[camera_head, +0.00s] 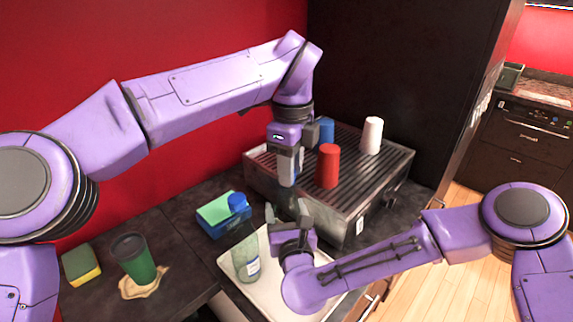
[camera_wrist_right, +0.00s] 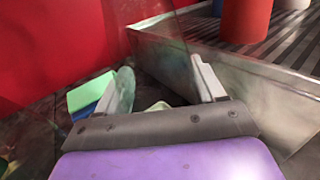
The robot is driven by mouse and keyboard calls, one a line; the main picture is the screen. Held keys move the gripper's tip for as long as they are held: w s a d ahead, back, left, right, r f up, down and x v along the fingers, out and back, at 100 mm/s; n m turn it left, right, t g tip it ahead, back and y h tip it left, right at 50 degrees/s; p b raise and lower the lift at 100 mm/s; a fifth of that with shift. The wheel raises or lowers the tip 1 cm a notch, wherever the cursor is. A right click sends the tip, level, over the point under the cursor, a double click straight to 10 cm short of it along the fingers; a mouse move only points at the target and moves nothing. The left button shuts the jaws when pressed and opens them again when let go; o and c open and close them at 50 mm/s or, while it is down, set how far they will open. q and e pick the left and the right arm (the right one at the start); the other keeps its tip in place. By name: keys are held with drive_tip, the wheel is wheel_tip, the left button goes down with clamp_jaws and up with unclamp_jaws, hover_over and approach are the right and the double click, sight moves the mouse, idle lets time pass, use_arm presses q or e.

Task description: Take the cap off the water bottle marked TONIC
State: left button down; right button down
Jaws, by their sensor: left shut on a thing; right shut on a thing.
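A see-through water bottle (camera_head: 287,204) stands between my two grippers in the head view, over the white tray. My right gripper (camera_head: 289,218) is shut on its body from the front. My left gripper (camera_head: 288,180) points down from above and is shut at the bottle's top; its fingers hide the cap. In the right wrist view, the right fingers (camera_wrist_right: 158,88) are wide apart around clear, blurred bottle material. A second clear bottle (camera_head: 246,262) with a blue cap (camera_head: 238,202) and a label stands to the left. I cannot read TONIC on either bottle.
A white tray (camera_head: 275,308) lies under the bottles. A grilled metal machine (camera_head: 345,217) behind carries red, white and blue cups. A blue box with a green top (camera_head: 215,213), a green cup (camera_head: 138,262) on a brownish patch and a sponge (camera_head: 82,264) are left.

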use_arm(q)
drive_tip(key=n, duration=0.6)
drive_tip(key=shift+w, duration=0.3)
drive_tip(key=n, duration=0.4)
drive_tip(key=shift+w+a, duration=0.1)
drive_tip(key=shift+r, duration=0.25)
drive_tip(key=shift+r, duration=0.9)
